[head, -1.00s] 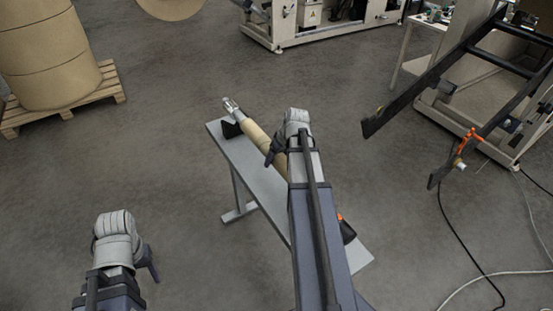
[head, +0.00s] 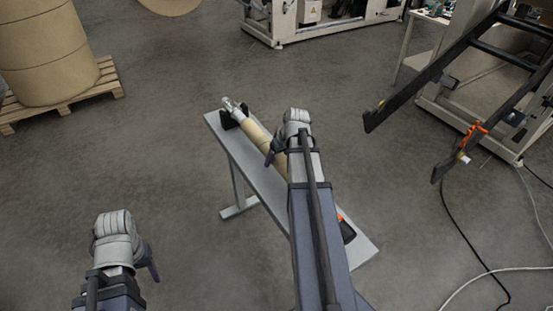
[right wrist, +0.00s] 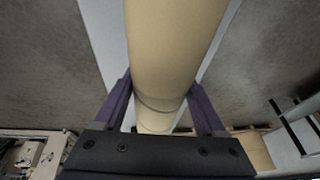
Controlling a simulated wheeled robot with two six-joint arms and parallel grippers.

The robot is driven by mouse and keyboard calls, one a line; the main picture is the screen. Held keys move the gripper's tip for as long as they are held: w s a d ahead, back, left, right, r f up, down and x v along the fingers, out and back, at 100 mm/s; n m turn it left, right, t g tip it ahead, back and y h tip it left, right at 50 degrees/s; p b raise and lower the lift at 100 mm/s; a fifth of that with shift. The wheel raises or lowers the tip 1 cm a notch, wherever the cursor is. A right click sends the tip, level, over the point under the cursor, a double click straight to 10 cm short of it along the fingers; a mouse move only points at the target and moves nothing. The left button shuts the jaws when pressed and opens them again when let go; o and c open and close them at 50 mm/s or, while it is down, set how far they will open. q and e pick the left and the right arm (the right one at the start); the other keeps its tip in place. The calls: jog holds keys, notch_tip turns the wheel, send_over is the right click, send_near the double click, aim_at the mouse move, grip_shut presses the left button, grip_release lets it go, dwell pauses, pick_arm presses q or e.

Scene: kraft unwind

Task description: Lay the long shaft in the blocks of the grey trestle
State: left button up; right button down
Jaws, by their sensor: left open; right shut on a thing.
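The long shaft, its bare metal end (head: 234,107) showing, carries a tan tube (head: 258,138); its near part is hidden behind my right arm. The grey trestle (head: 215,128) stands under it, with a black block (head: 227,122) at the far end and another (head: 347,232) at the near end. The shaft's far end lies at the far block, black showing on both sides; I cannot tell whether it bears on it. My right gripper (head: 275,152) is shut on the tube, its fingers on either side in the right wrist view (right wrist: 160,108). My left gripper (head: 150,262) is open, away from the trestle.
A big paper roll (head: 45,50) stands on a pallet (head: 65,105) at the back left. A machine (head: 310,22) is at the back. A dark frame with arms (head: 420,90) reaches in from the right. Cables (head: 470,250) lie on the floor at right.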

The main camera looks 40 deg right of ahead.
aim_at(282, 156)
grip_release()
jog(key=p+v, duration=0.7)
jog(key=v, duration=0.1)
jog(key=shift+f, duration=0.1)
dwell(0.4)
